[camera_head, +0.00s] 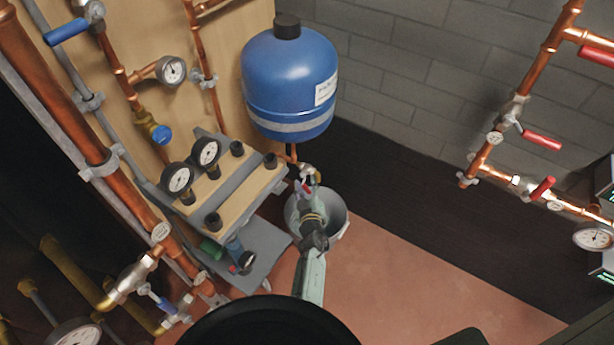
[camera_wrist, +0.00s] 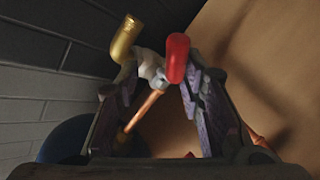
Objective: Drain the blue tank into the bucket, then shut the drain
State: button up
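The blue tank (camera_head: 288,85) hangs on the wooden panel with a label and a pale band. Its drain valve (camera_head: 308,172) sits below it on a short copper pipe. In the wrist view the valve's red handle (camera_wrist: 177,58), brass outlet (camera_wrist: 123,38) and copper pipe (camera_wrist: 147,108) show. My gripper (camera_wrist: 160,85) is open, its fingers apart around the valve area. The red handle is close to the right fingertip; I cannot tell whether they touch. The grey bucket (camera_head: 336,220) stands on the floor below the valve, partly hidden by my arm. Water is not visible.
A trolley or shelf (camera_head: 255,250) with two round gauges (camera_head: 178,178) stands left of the bucket. Copper pipes (camera_head: 122,190) with valves run along the left. More pipes with red handles (camera_head: 541,140) are at the right. The reddish floor (camera_head: 430,270) right of the bucket is clear.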

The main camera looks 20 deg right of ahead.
aim_at(307, 188)
notch_tip(307, 188, up, 6)
jog(key=shift+w+d+r, duration=0.1)
jog(key=shift+r, duration=0.7)
jog(key=shift+c, duration=0.5)
